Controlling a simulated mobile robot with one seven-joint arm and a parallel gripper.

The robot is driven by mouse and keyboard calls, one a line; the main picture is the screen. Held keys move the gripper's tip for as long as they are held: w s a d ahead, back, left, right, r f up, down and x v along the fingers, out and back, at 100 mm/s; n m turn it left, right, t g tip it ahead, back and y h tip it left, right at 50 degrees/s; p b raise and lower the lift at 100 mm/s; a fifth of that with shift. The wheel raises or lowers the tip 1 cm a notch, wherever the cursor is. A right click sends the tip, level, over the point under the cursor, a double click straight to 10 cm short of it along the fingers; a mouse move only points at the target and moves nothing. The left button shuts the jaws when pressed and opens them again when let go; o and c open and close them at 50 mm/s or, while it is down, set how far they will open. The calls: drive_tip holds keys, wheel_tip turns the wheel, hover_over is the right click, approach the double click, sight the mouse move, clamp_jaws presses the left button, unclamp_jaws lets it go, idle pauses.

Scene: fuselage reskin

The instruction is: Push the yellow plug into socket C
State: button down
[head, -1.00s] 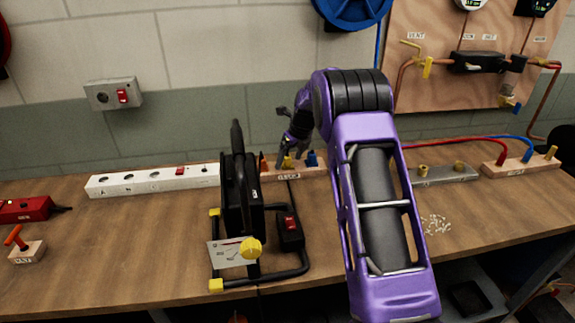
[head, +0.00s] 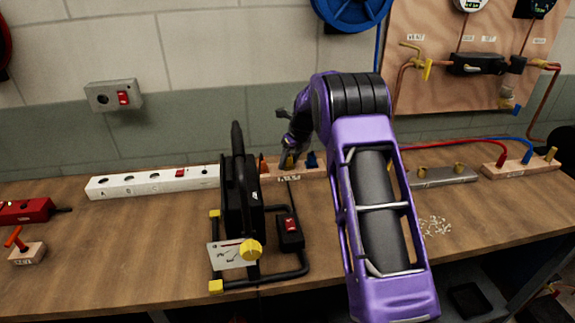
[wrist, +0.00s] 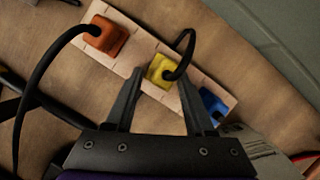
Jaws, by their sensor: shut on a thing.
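The yellow plug (wrist: 160,71) sits in a wooden rack between an orange plug and a blue plug, with a black cable curling from it. My gripper (wrist: 160,85) is shut on the yellow plug, one finger on each side. In the head view my gripper (head: 289,161) is down at the rack, and its fingers hide most of the plug. Socket C (head: 155,177) is on the white power strip (head: 140,190) to the left of the rack and looks empty.
The wooden rack (wrist: 218,97) also holds the orange plug (wrist: 105,37) and the blue plug (wrist: 212,104). A red switch (head: 180,173) is on the strip.

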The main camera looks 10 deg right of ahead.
sight(289, 158)
drive_tip(key=shift+r+p, duration=0.25)
drive_tip(key=shift+p, duration=0.15)
drive_tip(key=shift+r+p, duration=0.35)
drive_tip(key=shift+r, duration=0.15)
drive_tip(key=shift+r+p, duration=0.3)
drive_tip(key=shift+r, duration=0.1)
drive_tip(key=shift+r, duration=0.1)
drive_tip(key=shift+r, duration=1.4)
wheel_tip(289, 158, up, 4)
drive_tip(key=m+b, duration=0.1)
wheel_tip(289, 158, down, 9)
drive_tip(key=shift+s+b, duration=0.15)
drive_tip(key=shift+b, duration=0.4)
